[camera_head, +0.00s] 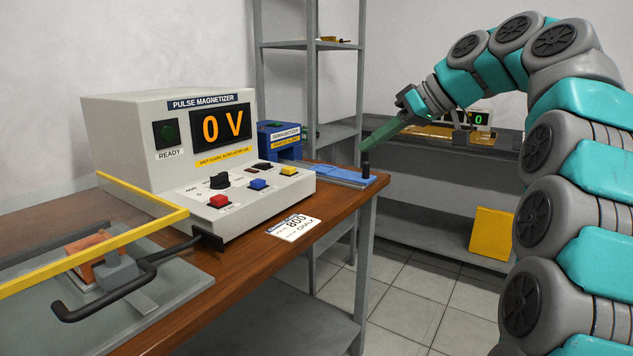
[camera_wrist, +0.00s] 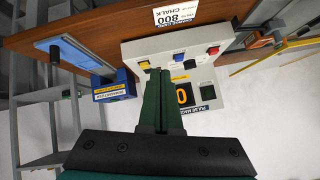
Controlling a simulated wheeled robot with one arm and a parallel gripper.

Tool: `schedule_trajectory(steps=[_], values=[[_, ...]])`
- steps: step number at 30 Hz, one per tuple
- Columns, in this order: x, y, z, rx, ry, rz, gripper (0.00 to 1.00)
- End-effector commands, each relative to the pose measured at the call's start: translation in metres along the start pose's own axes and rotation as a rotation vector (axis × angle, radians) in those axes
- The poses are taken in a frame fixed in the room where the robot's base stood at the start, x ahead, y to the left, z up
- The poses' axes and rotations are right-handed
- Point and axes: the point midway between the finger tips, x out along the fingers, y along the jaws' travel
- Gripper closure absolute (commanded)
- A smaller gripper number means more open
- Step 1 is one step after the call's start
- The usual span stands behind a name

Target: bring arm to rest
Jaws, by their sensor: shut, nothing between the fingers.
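My gripper (camera_head: 368,146) is at the end of my teal and grey arm, which arches in from the right in the head view. Its green fingers are shut together, with nothing between them, and point down-left. In the wrist view the shut fingers (camera_wrist: 155,75) reach toward the pulse magnetizer (camera_wrist: 203,75). In the head view the fingertips overlap a small dark piece (camera_head: 366,164) on the blue mat (camera_head: 340,175). In the wrist view that dark piece (camera_wrist: 55,53) is well apart from the fingers.
The pulse magnetizer (camera_head: 165,150) on the wooden bench reads 0 V. A yellow-barred fixture (camera_head: 100,275) is front left. Shelving (camera_head: 310,95) and a grey bench (camera_head: 440,150) stand behind.

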Motion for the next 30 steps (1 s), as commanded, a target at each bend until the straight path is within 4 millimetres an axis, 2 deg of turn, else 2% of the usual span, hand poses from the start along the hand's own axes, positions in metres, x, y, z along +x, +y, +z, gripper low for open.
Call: schedule_trajectory(steps=[8, 14, 22, 26, 30], values=[[0.040, -0.042, 0.064, 0.232, -0.156, 0.013, 1.00], [0.063, -0.073, 0.133, 0.378, -0.291, 0.069, 1.00], [0.081, -0.112, 0.250, 0.538, -0.480, 0.189, 1.00], [0.081, -0.128, 0.312, 0.599, -0.568, 0.264, 1.00], [0.076, -0.147, 0.383, 0.653, -0.662, 0.347, 1.00]])
